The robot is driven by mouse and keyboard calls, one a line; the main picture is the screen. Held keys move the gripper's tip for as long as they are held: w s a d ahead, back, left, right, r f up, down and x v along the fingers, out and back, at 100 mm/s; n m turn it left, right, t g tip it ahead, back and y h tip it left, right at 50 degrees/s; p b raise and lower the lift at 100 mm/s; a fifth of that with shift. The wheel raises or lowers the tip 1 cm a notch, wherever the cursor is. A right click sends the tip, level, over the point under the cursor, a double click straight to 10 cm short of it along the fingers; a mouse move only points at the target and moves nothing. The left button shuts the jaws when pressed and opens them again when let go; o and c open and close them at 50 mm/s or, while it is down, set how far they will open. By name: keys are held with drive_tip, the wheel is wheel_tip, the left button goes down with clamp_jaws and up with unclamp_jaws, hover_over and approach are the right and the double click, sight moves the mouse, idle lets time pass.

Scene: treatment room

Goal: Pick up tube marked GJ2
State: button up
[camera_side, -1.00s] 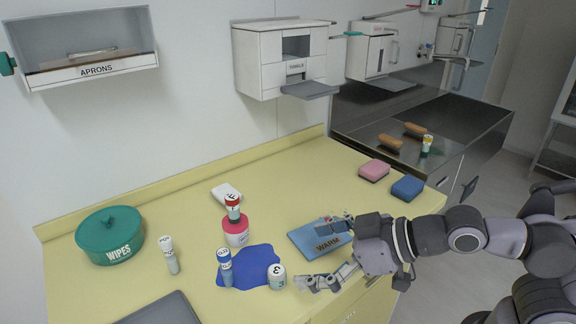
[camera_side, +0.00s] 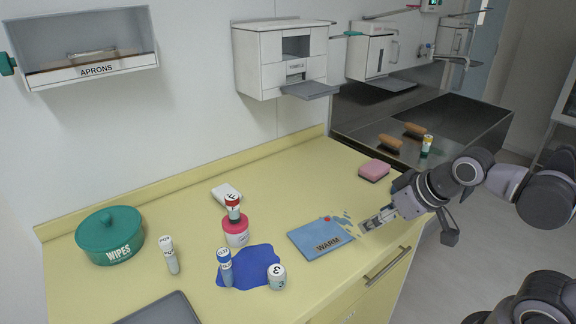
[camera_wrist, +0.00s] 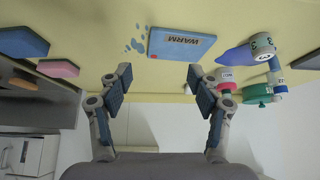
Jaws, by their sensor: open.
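A tube with a blue cap (camera_side: 225,267) stands upright on the blue patch in the side view. Its small mark looks like it starts with GJ, but I cannot read it surely. A white-capped tube (camera_side: 169,255) stands to its left. A red-capped tube (camera_side: 233,207) stands at the pink-lidded jar. My gripper (camera_side: 370,223) is open and empty, right of the WARM pad and well apart from the blue-capped tube. Its spread fingers (camera_wrist: 160,76) show in the wrist view.
The blue WARM pad (camera_side: 321,238) lies between my gripper and the blue patch (camera_side: 258,262). A white pot marked 3 (camera_side: 277,276) stands on the patch's right edge. A green WIPES tub (camera_side: 110,236) is at left. A pink sponge (camera_side: 374,170) and blue sponge (camera_wrist: 22,42) lie at right.

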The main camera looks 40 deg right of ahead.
drive_tip(key=shift+w+a+r, duration=0.1)
idle(0.3)
drive_tip(key=m+g, duration=0.7)
drive_tip(key=m, duration=0.9)
approach(225, 249)
drive_tip(key=f, duration=0.5)
drive_tip(key=shift+d+f, duration=0.1)
drive_tip(key=shift+d, duration=0.1)
drive_tip(key=shift+a+f+m, duration=0.15)
drive_tip(key=shift+m, duration=0.15)
drive_tip(key=shift+f, duration=0.4)
wheel_tip(225, 249, down, 5)
drive_tip(key=shift+r, duration=0.2)
drive_tip(key=shift+s+a+f, duration=0.15)
drive_tip(key=shift+a+f, duration=0.05)
drive_tip(key=shift+f, duration=1.15)
drive_tip(key=shift+s+a+f, duration=0.1)
drive_tip(key=shift+a+f, duration=0.05)
drive_tip(key=shift+f, duration=1.15)
